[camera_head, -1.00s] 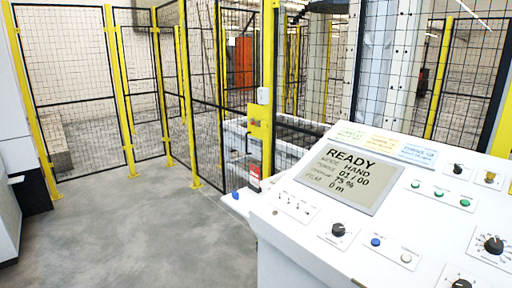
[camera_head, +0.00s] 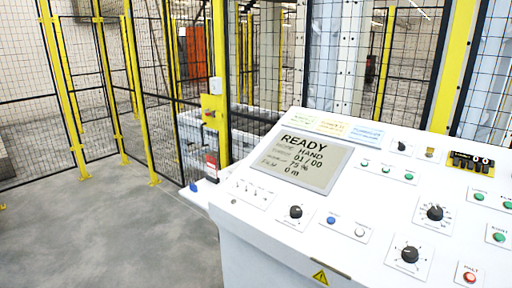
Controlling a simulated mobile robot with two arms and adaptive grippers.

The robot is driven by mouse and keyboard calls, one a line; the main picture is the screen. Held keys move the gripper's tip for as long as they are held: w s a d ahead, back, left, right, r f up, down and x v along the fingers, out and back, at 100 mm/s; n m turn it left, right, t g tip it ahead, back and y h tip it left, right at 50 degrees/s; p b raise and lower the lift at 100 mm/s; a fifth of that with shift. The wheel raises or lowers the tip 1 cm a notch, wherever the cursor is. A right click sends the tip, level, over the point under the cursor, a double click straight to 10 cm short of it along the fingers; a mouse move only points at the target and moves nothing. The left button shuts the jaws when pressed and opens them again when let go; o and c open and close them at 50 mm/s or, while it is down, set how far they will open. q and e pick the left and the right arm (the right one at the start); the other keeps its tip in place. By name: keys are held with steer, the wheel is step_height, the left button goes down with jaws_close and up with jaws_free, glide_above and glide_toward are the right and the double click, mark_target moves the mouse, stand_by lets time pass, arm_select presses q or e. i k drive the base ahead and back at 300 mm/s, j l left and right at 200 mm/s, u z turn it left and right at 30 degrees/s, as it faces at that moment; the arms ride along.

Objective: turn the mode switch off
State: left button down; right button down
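A white sloped control console (camera_head: 262,262) stands on the right. Its screen (camera_head: 302,161) reads READY and HAND, with 01/00, 75 % and 0 m below. Several black rotary knobs sit on the panel: one below the screen (camera_head: 295,211), one at the upper right (camera_head: 401,146), a larger one with a dial scale (camera_head: 435,212), and one near the front edge (camera_head: 410,254). The labels are too small to read, so I cannot tell which knob is the mode switch. Neither of my grippers is in view.
Blue (camera_head: 331,220) and white (camera_head: 359,232) buttons, green buttons (camera_head: 409,176) and a red button (camera_head: 469,277) sit near the knobs. Yellow-post mesh fencing (camera_head: 215,110) stands behind. The grey floor (camera_head: 150,230) at left is clear.

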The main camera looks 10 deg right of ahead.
mark_target(402, 147)
steer(key=z, duration=1.3)
